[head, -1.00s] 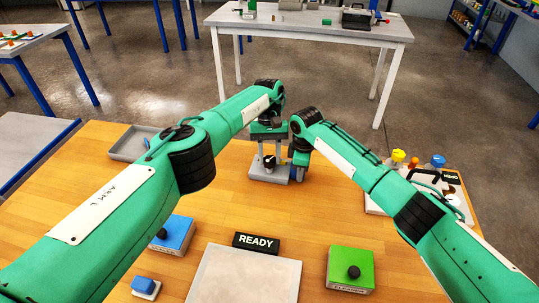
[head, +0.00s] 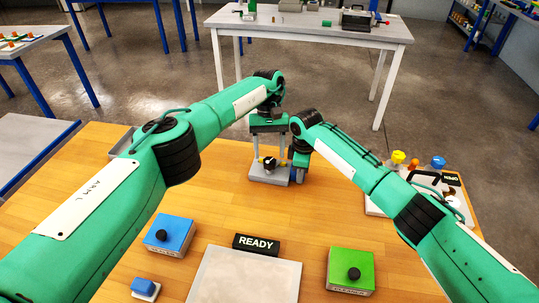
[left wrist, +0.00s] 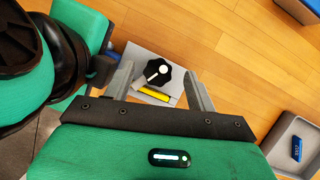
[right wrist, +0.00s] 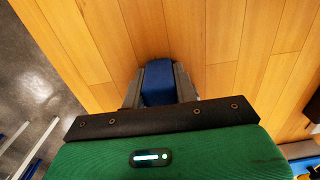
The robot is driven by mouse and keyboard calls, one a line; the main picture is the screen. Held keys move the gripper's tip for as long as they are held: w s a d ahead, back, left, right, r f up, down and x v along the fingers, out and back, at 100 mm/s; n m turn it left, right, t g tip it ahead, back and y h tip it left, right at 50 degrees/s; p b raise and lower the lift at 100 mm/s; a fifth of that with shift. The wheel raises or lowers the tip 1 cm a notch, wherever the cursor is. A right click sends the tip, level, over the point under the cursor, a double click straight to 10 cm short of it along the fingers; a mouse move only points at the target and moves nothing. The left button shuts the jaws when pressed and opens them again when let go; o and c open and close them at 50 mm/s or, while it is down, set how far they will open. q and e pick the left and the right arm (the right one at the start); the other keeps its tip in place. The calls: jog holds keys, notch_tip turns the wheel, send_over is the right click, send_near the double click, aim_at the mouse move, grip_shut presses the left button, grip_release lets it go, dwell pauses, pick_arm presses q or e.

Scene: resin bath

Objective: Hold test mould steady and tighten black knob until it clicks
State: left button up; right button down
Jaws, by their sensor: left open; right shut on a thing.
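The test mould (head: 262,176), a light grey block, stands at the table's far edge. A black knob (left wrist: 165,82) with a white pointer sits on it, and a yellow bar (left wrist: 157,96) lies beside the knob. My left gripper (head: 270,150) is above the mould, pointing down. Its fingers are open and apart, one on either side of the knob in the left wrist view, and hold nothing. My right gripper (head: 299,174) is low at the mould's right side, shut on a blue block (right wrist: 158,85). Whether that block is joined to the mould is hidden.
A grey tray (left wrist: 283,128) with a small blue piece (left wrist: 297,149) is mostly behind my left arm. Blue (head: 168,233) and green (head: 351,268) button boxes, a READY sign (head: 257,244) and a grey plate (head: 243,275) are nearer. A cluttered tray (head: 374,207) stands right.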

aim_at(269, 159)
pick_arm(q)
notch_tip(269, 159, up, 7)
jog(key=shift+f, duration=0.15)
dwell(0.5)
pick_arm(e)
jog(key=c, duration=1)
grip_release()
